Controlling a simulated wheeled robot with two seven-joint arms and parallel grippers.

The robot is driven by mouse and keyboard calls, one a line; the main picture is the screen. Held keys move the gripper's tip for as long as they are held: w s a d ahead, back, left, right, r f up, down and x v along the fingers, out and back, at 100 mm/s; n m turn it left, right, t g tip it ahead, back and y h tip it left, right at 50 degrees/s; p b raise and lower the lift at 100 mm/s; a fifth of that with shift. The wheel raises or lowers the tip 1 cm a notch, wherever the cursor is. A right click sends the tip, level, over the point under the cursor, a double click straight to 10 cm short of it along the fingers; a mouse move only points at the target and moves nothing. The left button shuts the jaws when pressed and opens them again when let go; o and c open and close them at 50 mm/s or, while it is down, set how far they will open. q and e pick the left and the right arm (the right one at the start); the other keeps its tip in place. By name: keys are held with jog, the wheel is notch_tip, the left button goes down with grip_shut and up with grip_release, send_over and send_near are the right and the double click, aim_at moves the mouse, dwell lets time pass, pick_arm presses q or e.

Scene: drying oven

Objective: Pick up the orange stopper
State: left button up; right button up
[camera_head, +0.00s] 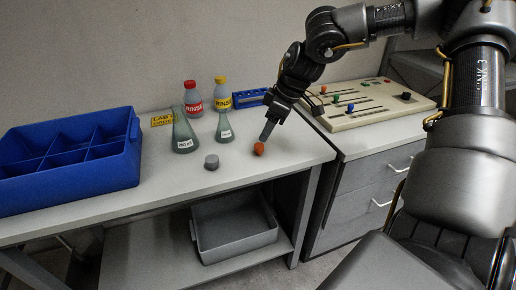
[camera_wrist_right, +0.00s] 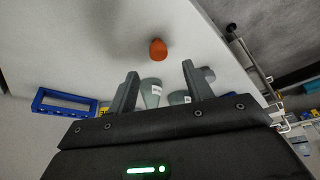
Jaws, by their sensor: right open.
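The orange stopper (camera_head: 259,148) stands on the bench top near its right end. In the right wrist view the orange stopper (camera_wrist_right: 158,49) is beyond the fingertips, roughly in line with the gap between them. My right gripper (camera_head: 267,133) is just above and beside the stopper in the head view, pointing down. In the right wrist view the right gripper (camera_wrist_right: 160,68) has its two fingers spread apart with nothing held between them. Whether a finger touches the stopper cannot be told. My left gripper is not in view.
A grey stopper (camera_head: 211,162) stands left of the orange one. Two flasks, a larger (camera_head: 184,134) and a smaller (camera_head: 224,127), stand behind. A red-labelled bottle (camera_head: 193,98), yellow-labelled bottle (camera_head: 221,96) and blue rack (camera_head: 249,98) are farther back. A blue divided bin (camera_head: 128,165) is left.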

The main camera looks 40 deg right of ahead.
aim_at(260, 145)
jog(key=shift+d+x, duration=0.2)
jog(key=shift+x, duration=3)
jog(key=c, duration=1.1)
